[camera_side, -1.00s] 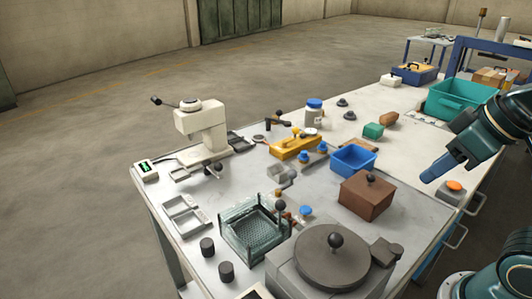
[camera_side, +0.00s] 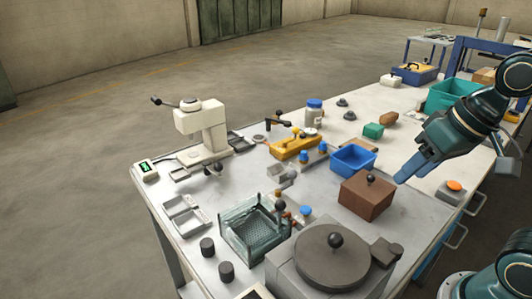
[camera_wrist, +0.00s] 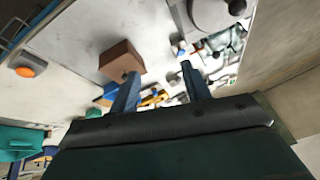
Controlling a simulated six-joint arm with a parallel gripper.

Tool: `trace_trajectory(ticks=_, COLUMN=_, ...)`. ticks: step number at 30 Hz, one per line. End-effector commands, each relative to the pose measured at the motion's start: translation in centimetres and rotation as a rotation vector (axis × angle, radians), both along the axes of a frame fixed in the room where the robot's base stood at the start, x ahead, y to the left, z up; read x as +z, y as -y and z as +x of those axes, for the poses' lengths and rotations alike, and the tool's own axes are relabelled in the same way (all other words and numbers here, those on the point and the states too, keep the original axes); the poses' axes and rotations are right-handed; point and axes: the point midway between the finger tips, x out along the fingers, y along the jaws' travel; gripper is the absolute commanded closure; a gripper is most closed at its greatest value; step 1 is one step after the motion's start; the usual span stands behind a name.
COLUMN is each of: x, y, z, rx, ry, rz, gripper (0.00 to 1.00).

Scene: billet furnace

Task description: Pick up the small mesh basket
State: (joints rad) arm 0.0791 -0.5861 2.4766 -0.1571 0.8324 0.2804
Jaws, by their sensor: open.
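The small mesh basket (camera_side: 254,232) is a grey-green open box with see-through walls. It stands upright on the near part of the bench in the side view. In the wrist view a pale, partly see-through shape at the upper right looks like the basket (camera_wrist: 231,42), but it is small and blurred. My gripper (camera_side: 403,178) is in the air to the right of the brown box, well apart from the basket. In the wrist view my gripper (camera_wrist: 160,80) shows two blue fingers spread apart with nothing held between them.
A blue bin (camera_side: 353,159) is behind the brown box. An orange button (camera_side: 454,185) is at right.

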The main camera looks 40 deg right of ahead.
Motion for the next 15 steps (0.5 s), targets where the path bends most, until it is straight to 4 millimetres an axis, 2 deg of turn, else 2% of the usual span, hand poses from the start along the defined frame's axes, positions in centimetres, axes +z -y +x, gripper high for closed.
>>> trace_trajectory(ticks=15, x=-4.9, y=-2.6, z=6.1, rx=-0.512, ry=-0.283, rz=0.472, gripper=0.52)
